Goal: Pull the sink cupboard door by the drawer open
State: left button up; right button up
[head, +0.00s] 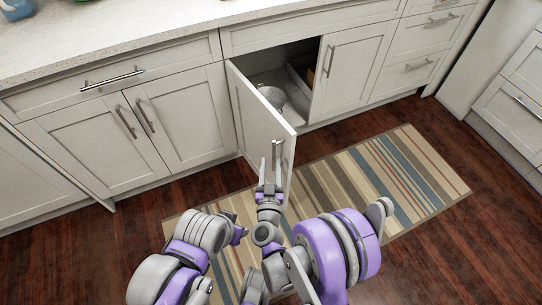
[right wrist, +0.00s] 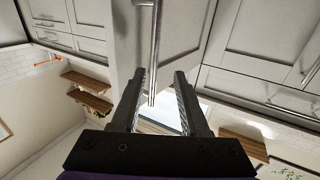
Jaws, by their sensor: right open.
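The sink cupboard door (head: 251,112) is a pale shaker panel, standing swung well out from the cabinet on its left-hand hinge side. Its metal bar handle (head: 279,154) is near the free edge. My right gripper (head: 271,172) is at this handle. In the right wrist view, the handle bar (right wrist: 154,55) reaches down between the two open fingers of my gripper (right wrist: 162,95), nearer the left finger and with space to the right one. The open cupboard interior (head: 298,82) shows behind the door. I cannot make out my left gripper's fingers.
A closed door (head: 352,70) adjoins the opening on the right, with drawers (head: 408,70) beyond. Closed double doors (head: 105,128) are on the left. A round grey object (head: 272,96) sits inside the cupboard. A striped rug (head: 385,175) covers the dark floor, clear to the right.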

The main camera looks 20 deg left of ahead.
jog(key=v, duration=0.3)
jog(key=shift+s+d+b, duration=0.1)
jog(key=shift+s+b, duration=0.1)
jog(key=shift+b, duration=0.15)
